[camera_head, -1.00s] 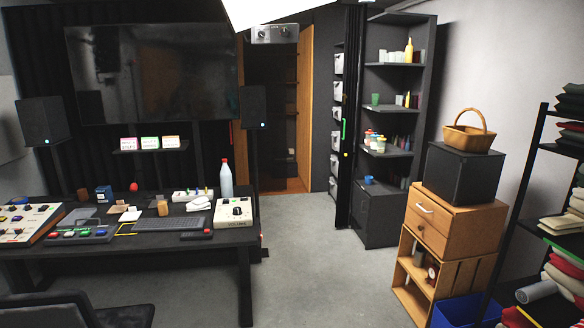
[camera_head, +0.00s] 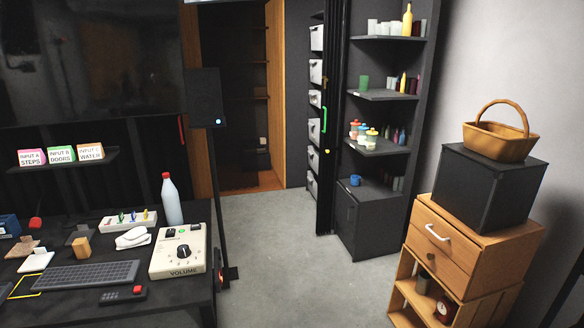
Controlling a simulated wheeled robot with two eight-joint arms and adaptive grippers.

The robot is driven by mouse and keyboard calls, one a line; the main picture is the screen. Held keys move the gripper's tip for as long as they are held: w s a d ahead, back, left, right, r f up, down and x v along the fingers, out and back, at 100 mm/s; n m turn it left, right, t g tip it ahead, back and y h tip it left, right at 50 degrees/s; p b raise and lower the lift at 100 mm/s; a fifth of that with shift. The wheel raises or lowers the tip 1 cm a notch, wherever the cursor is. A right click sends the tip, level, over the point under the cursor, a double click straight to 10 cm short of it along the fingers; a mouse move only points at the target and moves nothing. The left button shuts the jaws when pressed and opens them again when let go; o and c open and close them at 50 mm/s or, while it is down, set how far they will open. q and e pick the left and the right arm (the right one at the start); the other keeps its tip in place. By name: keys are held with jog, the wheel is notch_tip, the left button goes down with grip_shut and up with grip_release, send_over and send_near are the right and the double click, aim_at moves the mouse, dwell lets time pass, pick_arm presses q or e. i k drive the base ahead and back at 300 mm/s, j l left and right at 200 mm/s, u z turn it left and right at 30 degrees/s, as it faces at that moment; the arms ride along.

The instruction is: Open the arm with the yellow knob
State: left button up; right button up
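A small yellow knob (camera_head: 327,151) shows on the dark edge of a tall sliding panel (camera_head: 327,75), just below a green handle (camera_head: 324,119). The panel stands upright left of the open black shelf unit. The knob is small at this distance, so its exact shape and mounting are unclear. Neither of my grippers is in view.
A black desk (camera_head: 203,300) with a volume box (camera_head: 180,252) and a bottle (camera_head: 171,200) fills the lower left. A wooden drawer cabinet (camera_head: 455,250) stands at right, bearing a black box (camera_head: 485,190) and wicker basket (camera_head: 502,139). Grey floor (camera_head: 290,270) between is clear.

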aim_at(327, 151)
jog(key=i, duration=2.55)
jog(key=i+j+z, duration=0.1)
jog(key=i+z, duration=0.2)
jog(key=i, duration=0.2)
jog(key=i+j+z, duration=0.3)
jog(key=i, duration=0.2)
jog(key=i+j+z, duration=0.3)
jog(key=i, duration=0.2)
jog(key=l+z, duration=0.1)
jog(key=z, duration=0.3)
